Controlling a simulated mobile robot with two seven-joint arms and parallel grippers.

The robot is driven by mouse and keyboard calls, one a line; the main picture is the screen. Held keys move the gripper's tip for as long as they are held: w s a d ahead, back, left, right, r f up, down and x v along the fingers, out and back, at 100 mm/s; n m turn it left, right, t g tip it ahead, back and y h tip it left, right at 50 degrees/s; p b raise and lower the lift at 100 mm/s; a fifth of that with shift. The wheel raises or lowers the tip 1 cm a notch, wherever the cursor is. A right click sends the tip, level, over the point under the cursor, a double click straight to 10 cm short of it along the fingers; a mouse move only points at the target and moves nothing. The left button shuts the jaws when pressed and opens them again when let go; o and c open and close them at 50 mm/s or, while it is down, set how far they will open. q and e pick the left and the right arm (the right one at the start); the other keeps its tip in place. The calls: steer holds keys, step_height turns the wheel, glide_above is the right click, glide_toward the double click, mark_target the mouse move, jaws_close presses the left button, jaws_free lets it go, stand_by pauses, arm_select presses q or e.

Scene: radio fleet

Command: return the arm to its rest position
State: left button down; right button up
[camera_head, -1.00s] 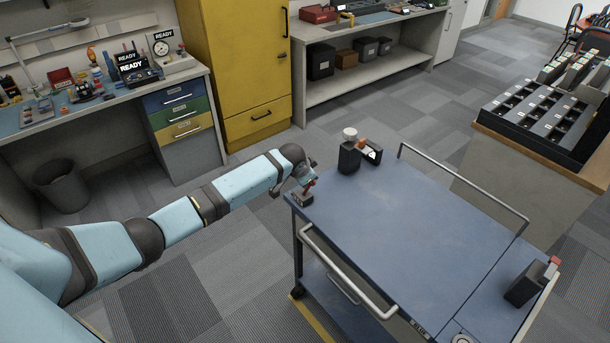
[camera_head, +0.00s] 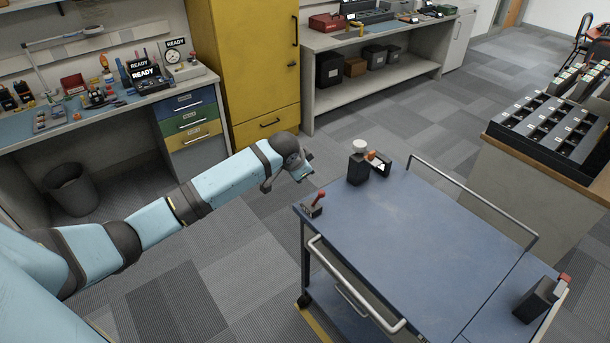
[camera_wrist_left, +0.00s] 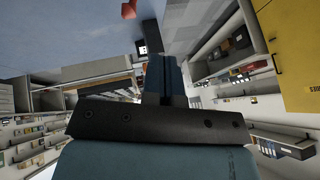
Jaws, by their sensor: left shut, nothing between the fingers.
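My left arm reaches in from the left in the head view. Its gripper (camera_head: 304,173) is above and just left of the far left corner of the blue cart (camera_head: 420,235), apart from the things on it. In the left wrist view the gripper's fingers (camera_wrist_left: 166,78) are together with nothing between them. A small dark item with a red top (camera_head: 314,204) stands at the cart's left corner, near and below the gripper. My right gripper does not show in either view.
A black item with a white top (camera_head: 358,164) and a small orange and black item (camera_head: 379,163) stand on the cart's far edge. Another dark item (camera_head: 537,299) is at its right. A workbench (camera_head: 110,113), yellow cabinet (camera_head: 245,70) and bin (camera_head: 70,188) are behind. Floor between is clear.

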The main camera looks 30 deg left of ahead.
arm_select(q)
steer(key=shift+s+r, duration=0.3)
steer(key=shift+r, duration=0.15)
steer(key=shift+a, duration=0.1)
steer(key=s+d+f+t+h, duration=0.2)
steer(key=s+d+f+h, duration=0.1)
steer(key=s+d+f, duration=1.15)
steer(key=s+d+f+n+t, duration=0.1)
steer(key=s+d+n+t, duration=0.1)
steer(key=s, duration=1.8)
steer(key=shift+d+f+n+h, duration=0.2)
steer(key=shift+f+n+h, duration=0.15)
steer(key=shift+n, duration=0.25)
steer(key=shift+s+a, duration=0.1)
